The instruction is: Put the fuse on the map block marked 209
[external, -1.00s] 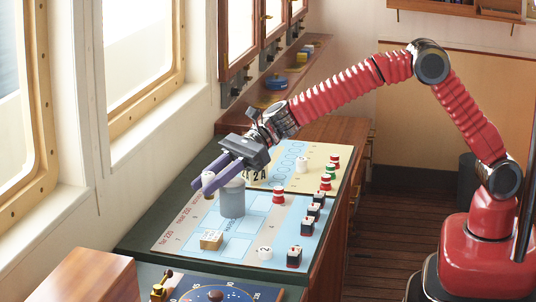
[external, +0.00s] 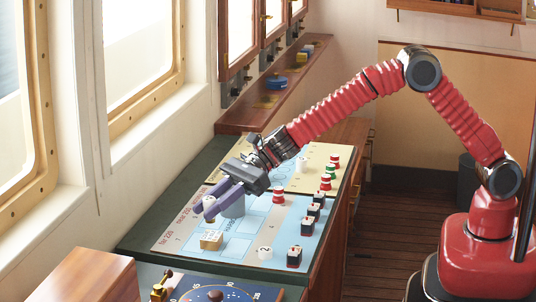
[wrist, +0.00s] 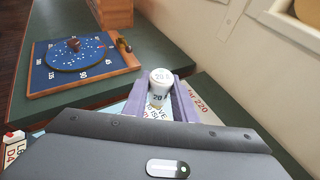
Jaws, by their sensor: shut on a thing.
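The white cylindrical fuse (wrist: 160,88), with dark figures on it, is between the two purple fingers of my gripper (wrist: 158,103) in the wrist view. In the external view my gripper (external: 213,205) is low over the left part of the map (external: 190,243), shut on the fuse (external: 209,201). The fuse appears upright; whether its base touches the map is hidden. The map has pale blue blocks and printed lettering; I cannot make out the mark 209 on any block.
A tan block (external: 211,240) and a white piece (external: 265,253) are on the map nearer the camera. Dark pieces (external: 294,256) and red-and-white pieces (external: 279,196) stand to the right. A blue dial panel (wrist: 72,62) lies beyond.

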